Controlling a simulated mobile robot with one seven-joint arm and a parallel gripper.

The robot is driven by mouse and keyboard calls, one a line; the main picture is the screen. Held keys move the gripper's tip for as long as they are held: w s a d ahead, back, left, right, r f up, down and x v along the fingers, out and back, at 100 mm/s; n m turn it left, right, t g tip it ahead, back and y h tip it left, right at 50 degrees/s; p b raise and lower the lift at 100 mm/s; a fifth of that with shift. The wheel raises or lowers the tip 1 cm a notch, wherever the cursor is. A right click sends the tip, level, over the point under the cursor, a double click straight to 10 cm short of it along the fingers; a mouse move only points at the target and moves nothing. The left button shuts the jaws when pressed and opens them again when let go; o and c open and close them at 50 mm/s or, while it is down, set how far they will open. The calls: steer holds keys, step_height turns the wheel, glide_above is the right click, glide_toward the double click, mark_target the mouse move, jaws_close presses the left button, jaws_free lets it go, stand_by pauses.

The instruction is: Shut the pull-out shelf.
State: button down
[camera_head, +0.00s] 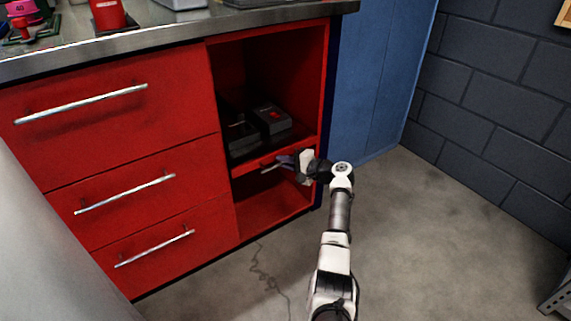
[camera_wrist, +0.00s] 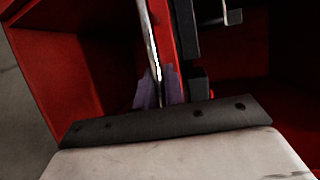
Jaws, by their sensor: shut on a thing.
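The pull-out shelf (camera_head: 297,151) is a red board with a thin front, set midway up the open bay at the right end of the red cabinet. Its front looks about level with the cabinet face; I cannot tell any small gap. A silver bar handle (camera_head: 270,169) runs along the front. My gripper (camera_head: 285,161) reaches in from the right and is shut on this handle. In the wrist view the handle (camera_wrist: 152,45) runs down between the purplish fingers (camera_wrist: 158,92), beside the red shelf front (camera_wrist: 164,35). The fingers hide part of the handle.
Two dark boxes (camera_head: 271,119) sit on the shelf. Three closed drawers with silver handles (camera_head: 125,194) are to the left. The bay below the shelf (camera_head: 270,205) looks empty. A blue panel (camera_head: 370,85) stands to the right. The concrete floor (camera_head: 430,230) is clear there.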

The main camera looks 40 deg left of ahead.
steer(key=shift+a+r, duration=0.15)
steer(key=c, duration=1.5)
jaws_free()
steer(key=shift+a, duration=0.1)
steer(key=d+r+p, duration=0.2)
steer(key=d+p, duration=0.1)
steer(key=d, duration=1.1)
steer(key=shift+w, duration=0.4)
steer(key=shift+a, duration=0.1)
